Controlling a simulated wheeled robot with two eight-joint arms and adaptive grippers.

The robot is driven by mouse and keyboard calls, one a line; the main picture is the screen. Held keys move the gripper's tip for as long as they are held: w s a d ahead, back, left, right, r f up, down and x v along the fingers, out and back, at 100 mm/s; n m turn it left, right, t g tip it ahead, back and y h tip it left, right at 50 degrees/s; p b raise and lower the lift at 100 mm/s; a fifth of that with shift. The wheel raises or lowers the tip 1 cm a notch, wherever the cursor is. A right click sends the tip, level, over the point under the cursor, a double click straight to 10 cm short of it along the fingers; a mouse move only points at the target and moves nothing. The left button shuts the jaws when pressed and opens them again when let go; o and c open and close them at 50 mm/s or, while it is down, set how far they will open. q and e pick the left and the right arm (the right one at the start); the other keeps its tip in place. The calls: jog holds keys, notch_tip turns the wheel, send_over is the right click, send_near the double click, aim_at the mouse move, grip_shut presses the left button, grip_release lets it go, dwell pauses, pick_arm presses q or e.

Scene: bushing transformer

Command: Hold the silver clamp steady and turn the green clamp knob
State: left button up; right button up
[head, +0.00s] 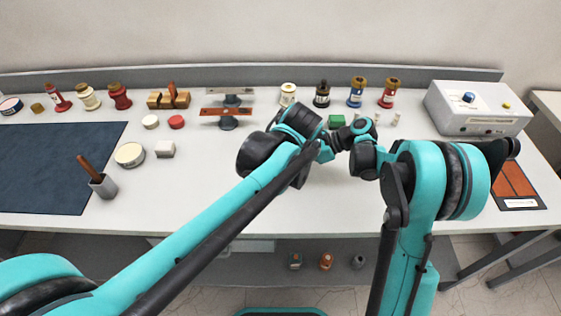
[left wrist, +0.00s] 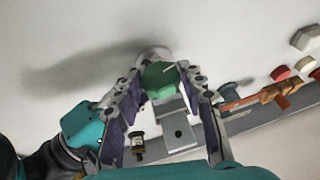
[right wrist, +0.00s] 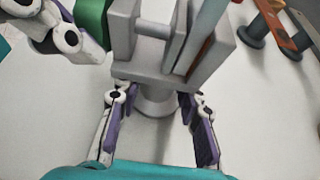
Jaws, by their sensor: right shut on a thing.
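The silver clamp (right wrist: 145,65) fills the upper middle of the right wrist view, with a round post and foot beneath it. My right gripper (right wrist: 150,95) is shut on the clamp low down, its fingers on either side of the post. The green clamp knob (left wrist: 160,80) lies between the fingertips of my left gripper (left wrist: 162,76), which is open around it. Part of the knob (right wrist: 92,18) shows beside the clamp in the right wrist view, next to a left finger. In the head view my left gripper (head: 325,150) and right gripper (head: 345,138) meet and mostly hide the clamp.
Bottles and spools line the back of the white table (head: 310,200). A white control box (head: 478,108) stands at the right, a dark mat (head: 50,165) lies at the left. The table's front middle is clear.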

pick_arm(q)
jog(key=shift+c, duration=0.9)
jog(key=h, duration=0.3)
jog(key=shift+a+n, duration=0.2)
jog(key=shift+n, duration=0.1)
jog(key=o, duration=1.2)
jog(key=v, duration=1.2)
